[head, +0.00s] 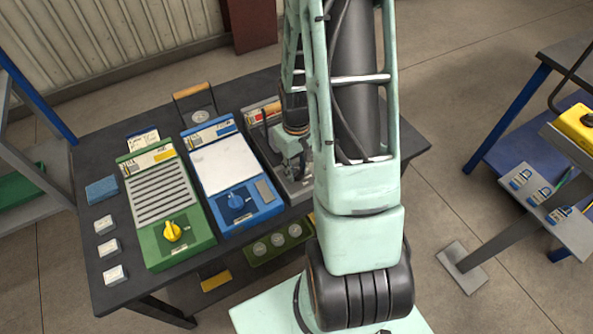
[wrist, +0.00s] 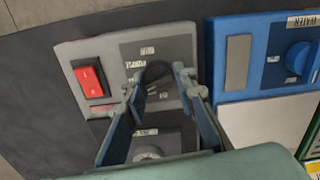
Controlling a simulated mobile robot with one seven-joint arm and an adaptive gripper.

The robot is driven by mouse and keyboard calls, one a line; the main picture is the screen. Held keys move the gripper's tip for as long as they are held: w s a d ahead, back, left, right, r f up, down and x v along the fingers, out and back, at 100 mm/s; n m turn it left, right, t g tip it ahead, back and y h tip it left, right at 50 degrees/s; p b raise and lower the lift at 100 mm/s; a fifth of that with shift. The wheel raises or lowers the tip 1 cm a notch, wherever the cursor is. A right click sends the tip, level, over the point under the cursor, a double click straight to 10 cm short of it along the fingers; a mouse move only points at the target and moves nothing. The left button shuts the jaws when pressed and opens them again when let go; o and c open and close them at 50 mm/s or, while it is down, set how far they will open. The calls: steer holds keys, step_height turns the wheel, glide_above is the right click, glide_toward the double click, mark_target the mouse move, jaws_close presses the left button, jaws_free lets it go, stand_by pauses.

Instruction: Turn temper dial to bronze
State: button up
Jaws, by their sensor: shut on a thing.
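The temper dial (wrist: 156,72) is a dark knob on the panel of a grey unit, seen in the wrist view. My gripper (wrist: 158,84) is shut on the dial, with one finger on each side of it. Small labels (wrist: 140,58) beside the dial seem to read blue and purple; others are partly hidden by the fingers. I cannot tell which mark the dial points to. In the head view my gripper (head: 303,168) is over the front part of the grey unit (head: 295,192), and my arm hides the dial there.
A red rocker switch (wrist: 89,81) sits beside the dial. A blue unit (head: 228,172) with a blue knob stands close to the left in the head view. A green unit (head: 164,203) with a yellow knob is farther left. Several small pale blocks lie at the table's left edge.

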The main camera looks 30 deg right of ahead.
mark_target(296, 170)
steer(key=shift+m+b, duration=0.3)
steer(key=shift+m, duration=0.8)
steer(key=o, duration=1.2)
steer(key=shift+c, duration=0.2)
step_height(296, 170, up, 12)
